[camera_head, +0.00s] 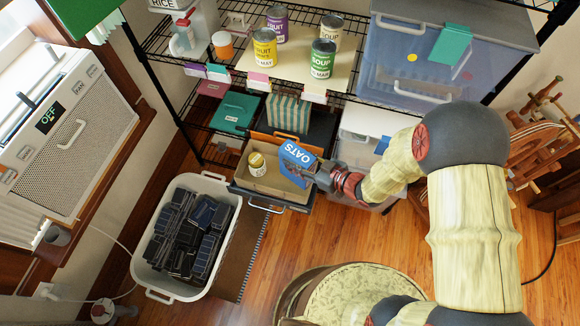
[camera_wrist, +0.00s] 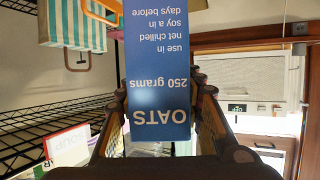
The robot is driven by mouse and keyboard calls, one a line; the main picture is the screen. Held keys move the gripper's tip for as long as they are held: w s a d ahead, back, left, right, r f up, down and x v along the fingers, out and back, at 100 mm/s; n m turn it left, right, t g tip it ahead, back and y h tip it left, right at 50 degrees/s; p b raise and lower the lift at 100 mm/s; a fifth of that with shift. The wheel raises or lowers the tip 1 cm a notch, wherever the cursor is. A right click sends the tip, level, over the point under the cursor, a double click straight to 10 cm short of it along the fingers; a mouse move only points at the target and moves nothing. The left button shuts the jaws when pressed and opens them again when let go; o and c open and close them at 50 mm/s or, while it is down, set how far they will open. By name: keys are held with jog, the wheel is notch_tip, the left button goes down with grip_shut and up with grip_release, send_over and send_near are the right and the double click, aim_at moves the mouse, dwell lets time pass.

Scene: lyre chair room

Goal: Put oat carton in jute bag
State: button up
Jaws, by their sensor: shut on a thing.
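The oat carton (camera_head: 296,154) is a blue box marked OATS. My gripper (camera_head: 313,172) is shut on its lower end and holds it over the right side of an open drawer. In the wrist view the carton (camera_wrist: 158,70) fills the middle, its print upside down, with the fingers (camera_wrist: 158,110) on both sides. A green-and-cream striped bag (camera_head: 288,113) stands on the shelf behind the drawer; it also shows in the wrist view (camera_wrist: 72,25). An orange handle (camera_wrist: 104,14) shows beside it. I cannot tell which of these is the jute bag.
The open drawer (camera_head: 272,183) holds a yellow-lidded tin (camera_head: 257,163). Cans, including a green soup can (camera_head: 323,58), stand on the wire shelf above. A white tub (camera_head: 161,292) of dark packs sits at left. A round cushion (camera_head: 365,295) lies in front; wooden floor is bare between.

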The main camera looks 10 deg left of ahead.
jog(key=a+f, duration=0.1)
jog(key=w+f+b, duration=0.1)
jog(key=a+f, duration=0.1)
jog(key=f, duration=0.1)
jog(key=shift+w+a+b, duration=0.3)
jog(key=shift+w+a, duration=0.05)
jog(key=shift+w+a+f+b, duration=0.1)
jog(key=shift+f+b, duration=0.45)
jog(key=shift+f, duration=0.35)
jog(key=shift+w+a+f+b, duration=0.1)
jog(key=shift+f+b, duration=0.45)
jog(key=shift+f, duration=0.3)
jog(key=shift+f+b, duration=0.45)
jog(key=shift+f, duration=0.2)
jog(key=o, duration=1.4)
